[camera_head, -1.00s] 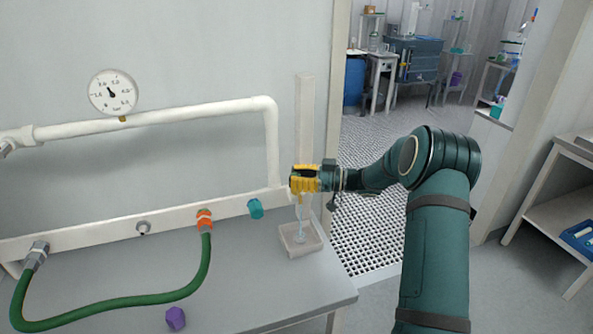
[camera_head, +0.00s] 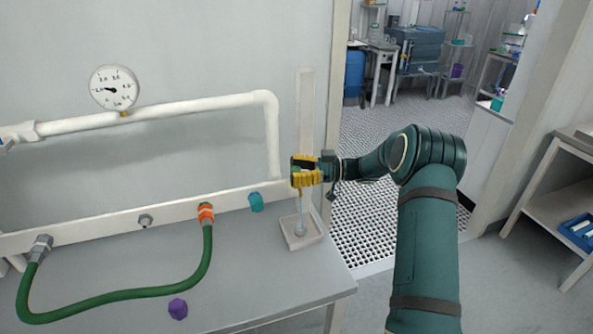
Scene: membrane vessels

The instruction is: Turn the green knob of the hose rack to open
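My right gripper (camera_head: 304,172) has yellow fingers and is at the right end of the white hose rack rail (camera_head: 170,212), in front of a pale upright post (camera_head: 305,115). A small patch of green, the green knob (camera_head: 296,169), shows between the fingers, which appear closed around it. Most of the knob is hidden by the fingers. A clear stream or tube (camera_head: 300,212) hangs below the gripper over a small pale tray (camera_head: 314,237) on the bench. My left gripper is not in view.
A green hose (camera_head: 130,295) loops between a grey fitting and an orange fitting (camera_head: 206,212). A teal cap (camera_head: 256,202) sits on the rail, and a purple piece (camera_head: 178,309) lies on the bench. A round gauge (camera_head: 114,88) is above the white pipe (camera_head: 190,108).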

